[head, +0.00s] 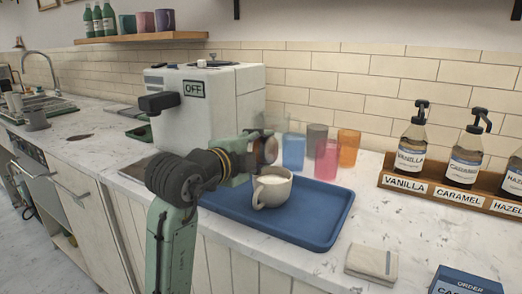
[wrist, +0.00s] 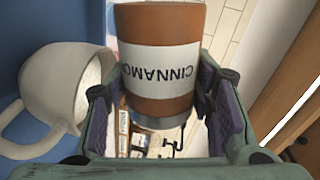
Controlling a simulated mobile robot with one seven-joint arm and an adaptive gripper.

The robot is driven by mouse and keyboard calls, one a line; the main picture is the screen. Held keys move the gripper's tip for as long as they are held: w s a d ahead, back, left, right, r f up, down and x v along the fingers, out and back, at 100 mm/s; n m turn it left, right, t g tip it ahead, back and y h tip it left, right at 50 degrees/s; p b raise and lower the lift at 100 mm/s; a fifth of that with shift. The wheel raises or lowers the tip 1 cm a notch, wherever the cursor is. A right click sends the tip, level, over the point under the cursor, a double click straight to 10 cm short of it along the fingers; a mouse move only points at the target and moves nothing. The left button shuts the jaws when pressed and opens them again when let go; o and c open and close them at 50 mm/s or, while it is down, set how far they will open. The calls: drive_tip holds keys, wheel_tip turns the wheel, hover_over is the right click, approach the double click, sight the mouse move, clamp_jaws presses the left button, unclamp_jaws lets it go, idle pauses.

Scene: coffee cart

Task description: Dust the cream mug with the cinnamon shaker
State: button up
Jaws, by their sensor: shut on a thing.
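The cream mug (head: 271,190) stands upright on the blue tray (head: 325,225), with pale contents inside. It also shows at the left of the wrist view (wrist: 62,92), with its handle toward the lower left. My gripper (head: 250,158) is beside and just above the mug's rim in the head view. In the wrist view my gripper (wrist: 165,110) is shut on the cinnamon shaker (wrist: 163,22), a brown cylinder with a white label that reads upside down there. The shaker is mostly hidden in the head view (head: 268,150). I cannot tell its exact tilt.
Several coloured cups, including a blue one (head: 293,151) and a pink one (head: 327,160), stand behind the tray. A white coffee machine (head: 215,105) is at the back left. Syrup bottles in a wooden rack (head: 450,191) and a folded cloth (head: 371,264) are to the right.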

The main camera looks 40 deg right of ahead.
drive_tip(key=shift+r, duration=0.1)
wheel_tip(320, 180, up, 2)
drive_tip(key=shift+r+p, duration=0.1)
drive_tip(key=shift+p, duration=0.8)
drive_tip(key=shift+f+b, duration=0.95)
drive_tip(key=shift+f, duration=0.25)
drive_tip(key=shift+f, duration=0.1)
drive_tip(key=shift+r+n+p, duration=0.4)
drive_tip(key=shift+n+p, duration=0.1)
drive_tip(key=shift+s+r+n+g+p, duration=0.1)
drive_tip(key=shift+r+n+g+p, duration=0.25)
drive_tip(key=shift+n+p, duration=0.3)
